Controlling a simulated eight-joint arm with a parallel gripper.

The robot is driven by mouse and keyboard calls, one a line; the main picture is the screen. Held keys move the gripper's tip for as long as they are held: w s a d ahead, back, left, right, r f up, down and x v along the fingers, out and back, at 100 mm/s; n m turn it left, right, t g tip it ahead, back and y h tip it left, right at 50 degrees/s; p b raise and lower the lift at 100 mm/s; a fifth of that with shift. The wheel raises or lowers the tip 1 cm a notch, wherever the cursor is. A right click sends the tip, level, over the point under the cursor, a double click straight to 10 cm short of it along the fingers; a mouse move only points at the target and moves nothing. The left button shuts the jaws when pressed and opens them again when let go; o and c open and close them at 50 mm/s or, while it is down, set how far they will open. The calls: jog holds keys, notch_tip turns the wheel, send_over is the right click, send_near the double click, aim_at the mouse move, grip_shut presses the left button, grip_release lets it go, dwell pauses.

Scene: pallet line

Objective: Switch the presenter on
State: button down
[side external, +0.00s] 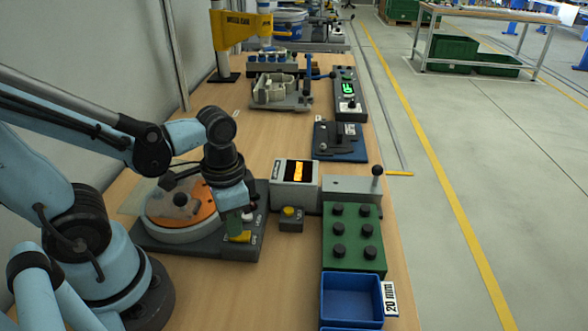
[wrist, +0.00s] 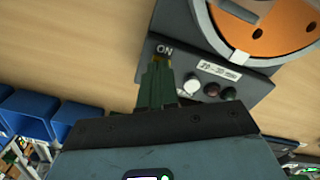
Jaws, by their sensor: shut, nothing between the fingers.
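The presenter is a dark grey box (side external: 190,247) with an orange disc (side external: 197,203) on top. Its disc also shows in the wrist view (wrist: 275,30). A yellow switch (side external: 241,237) sits on its front corner, with small white lettering beside it. In the wrist view an ON label (wrist: 164,49) stands just beyond my fingertips, and only a sliver of yellow shows there. My gripper (side external: 233,224) is shut and empty, pointing down at the switch. Its green fingers (wrist: 157,75) hide most of the switch, so I cannot tell contact or the switch's position.
On the presenter's panel are a white knob (wrist: 191,85) and a white size label (wrist: 219,71). To the right stand a small box with a yellow button (side external: 289,212), an orange-lit display (side external: 296,172), a green block with black knobs (side external: 352,263) and a blue bin (side external: 351,313).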

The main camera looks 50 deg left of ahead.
jog(key=shift+r, duration=0.1)
notch_tip(320, 180, up, 7)
dwell(0.9)
